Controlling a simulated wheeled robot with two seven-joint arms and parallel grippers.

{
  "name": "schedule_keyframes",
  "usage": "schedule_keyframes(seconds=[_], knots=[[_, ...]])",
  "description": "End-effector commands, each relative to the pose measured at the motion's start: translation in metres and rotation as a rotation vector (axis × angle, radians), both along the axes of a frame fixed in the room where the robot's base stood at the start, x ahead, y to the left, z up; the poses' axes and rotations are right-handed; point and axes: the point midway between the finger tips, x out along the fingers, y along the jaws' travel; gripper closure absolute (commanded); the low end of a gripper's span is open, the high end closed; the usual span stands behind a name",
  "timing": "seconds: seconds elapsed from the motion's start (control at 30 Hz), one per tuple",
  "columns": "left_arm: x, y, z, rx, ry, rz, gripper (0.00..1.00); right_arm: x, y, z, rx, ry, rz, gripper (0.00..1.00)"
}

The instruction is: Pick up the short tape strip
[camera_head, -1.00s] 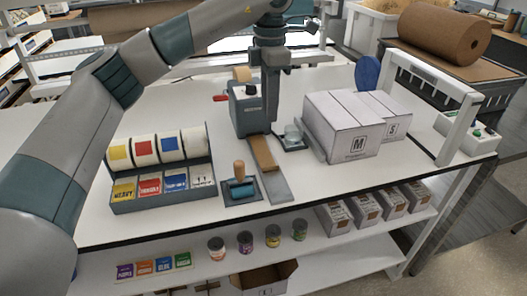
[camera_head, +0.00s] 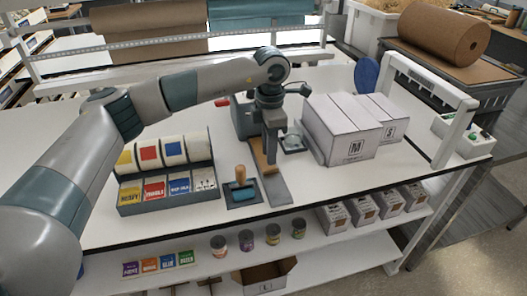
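The brown tape strip (camera_head: 258,155) lies on the sloping grey outfeed plate of the tape dispenser (camera_head: 240,118). My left gripper (camera_head: 271,163) points down at the strip's right edge and covers part of it. Its fingers are small and seen edge-on, so I cannot tell whether they are open or shut, or touching the strip. The strip still appears to rest along the plate. My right gripper is out of view.
White boxes marked M (camera_head: 340,135) and S (camera_head: 385,115) stand right of the dispenser. A label-roll rack (camera_head: 130,209) and a wood-handled roller (camera_head: 241,184) on a dark pad are to the left. The table's front edge is clear.

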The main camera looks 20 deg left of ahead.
Motion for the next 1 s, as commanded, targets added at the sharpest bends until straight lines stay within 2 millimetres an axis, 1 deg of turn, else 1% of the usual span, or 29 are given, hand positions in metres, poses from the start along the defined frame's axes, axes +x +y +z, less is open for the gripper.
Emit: schedule_keyframes(seconds=[0.37, 0.53, 0.67, 0.8, 0.9, 1.0], knots=[[0.000, 0.000, -0.003, 0.000, 0.000, 0.000, 0.76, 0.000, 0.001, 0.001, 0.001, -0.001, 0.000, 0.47], [0.000, 0.001, -0.008, 0.000, 0.004, 0.000, 0.76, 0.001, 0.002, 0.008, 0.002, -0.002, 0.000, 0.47], [0.000, 0.002, -0.019, 0.001, 0.004, 0.000, 0.76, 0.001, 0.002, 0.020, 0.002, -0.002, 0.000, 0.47], [0.000, 0.004, -0.035, 0.001, 0.004, 0.000, 0.76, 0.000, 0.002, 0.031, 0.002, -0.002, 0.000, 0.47], [0.000, 0.003, -0.046, 0.000, 0.004, 0.000, 0.76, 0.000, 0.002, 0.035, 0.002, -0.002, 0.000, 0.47], [0.000, 0.003, -0.053, 0.000, 0.001, 0.000, 0.76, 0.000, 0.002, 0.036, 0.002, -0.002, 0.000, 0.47]])
